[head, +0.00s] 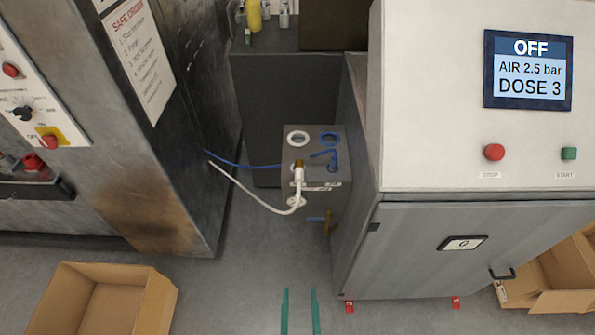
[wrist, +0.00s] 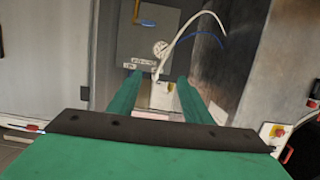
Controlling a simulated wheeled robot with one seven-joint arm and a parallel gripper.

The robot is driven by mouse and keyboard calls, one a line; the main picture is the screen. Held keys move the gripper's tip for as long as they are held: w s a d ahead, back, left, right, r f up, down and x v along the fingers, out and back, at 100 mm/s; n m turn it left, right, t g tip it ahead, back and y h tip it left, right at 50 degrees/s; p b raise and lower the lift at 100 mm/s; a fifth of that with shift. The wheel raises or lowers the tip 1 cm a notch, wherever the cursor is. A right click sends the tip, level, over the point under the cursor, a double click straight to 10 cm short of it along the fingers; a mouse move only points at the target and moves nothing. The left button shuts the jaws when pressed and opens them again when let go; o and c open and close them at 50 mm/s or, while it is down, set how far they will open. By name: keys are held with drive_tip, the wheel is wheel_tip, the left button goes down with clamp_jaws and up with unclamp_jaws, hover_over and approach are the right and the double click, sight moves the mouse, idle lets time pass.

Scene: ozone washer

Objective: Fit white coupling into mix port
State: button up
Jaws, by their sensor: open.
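The white coupling (head: 298,173), with a brass-coloured end, is upright at the front of a grey box (head: 315,135), and a white hose (head: 262,201) runs from it to the left. A white ring (head: 298,138) and a blue ring (head: 330,138) lie on the box top. I cannot tell which opening is the mix port, or how the coupling is seated. My gripper (head: 300,292) is open and empty, with its teal fingers apart, short of the box. In the wrist view the coupling (wrist: 156,73) shows small between the fingertips (wrist: 160,78).
A blue coupling (head: 332,163) with a blue hose (head: 240,165) stands right of the white one. A gauge (head: 296,202) and a brass valve (head: 329,222) are on the box front. Cabinets flank the box. A cardboard box (head: 100,300) lies lower left; floor before the box is clear.

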drive_tip(key=w+r, duration=0.1)
drive_tip(key=w, duration=1.2)
approach(299, 180)
drive_tip(key=w+f, duration=0.1)
drive_tip(key=shift+t, duration=0.3)
drive_tip(key=w, duration=0.2)
drive_tip(key=w+f, duration=0.1)
drive_tip(key=w, duration=0.2)
drive_tip(key=shift+w+a, duration=0.15)
drive_tip(key=shift+w, duration=0.15)
drive_tip(key=w, duration=0.4)
drive_tip(key=shift+w, duration=0.3)
drive_tip(key=shift+w+f, duration=0.15)
drive_tip(key=shift+w, duration=0.25)
clamp_jaws()
